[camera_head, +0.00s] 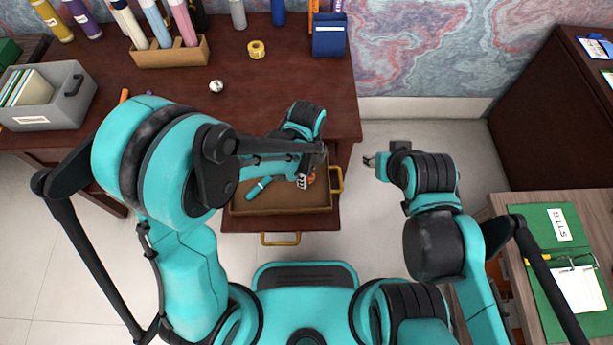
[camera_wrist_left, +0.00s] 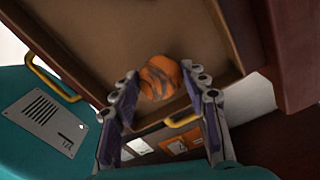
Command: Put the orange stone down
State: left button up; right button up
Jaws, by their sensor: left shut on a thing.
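The orange stone (camera_wrist_left: 160,77), with dark stripes, sits between the fingertips of my left gripper (camera_wrist_left: 163,92) in the left wrist view. That gripper is shut on it. In the head view, my left gripper (camera_head: 304,182) is over the right part of an open desk drawer (camera_head: 285,201), and a little orange (camera_head: 311,178) shows beside its fingers. I cannot tell how far the stone is above the drawer floor. My right gripper (camera_head: 369,161) is over the floor, right of the desk, and looks empty; its finger opening is too small to judge.
A teal object (camera_head: 259,188) lies in the drawer's left part. Brass handles (camera_head: 281,239) stick out from the drawers. The desk top (camera_head: 265,90) holds a grey file box (camera_head: 45,98), a wooden pen holder (camera_head: 170,55), yellow tape (camera_head: 256,49) and a shiny ball (camera_head: 216,86).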

pick_arm(q)
notch_tip(320, 180, down, 2)
jog(key=shift+w+f+b, duration=0.1)
jog(key=shift+b, duration=0.2)
pick_arm(e)
jog(key=shift+f, duration=0.5)
jog(key=shift+f, duration=0.1)
pick_arm(q)
jog(key=o, duration=0.8)
jog(key=shift+f, duration=0.1)
jog(key=o, duration=0.4)
pick_arm(e)
jog(key=shift+f, duration=0.1)
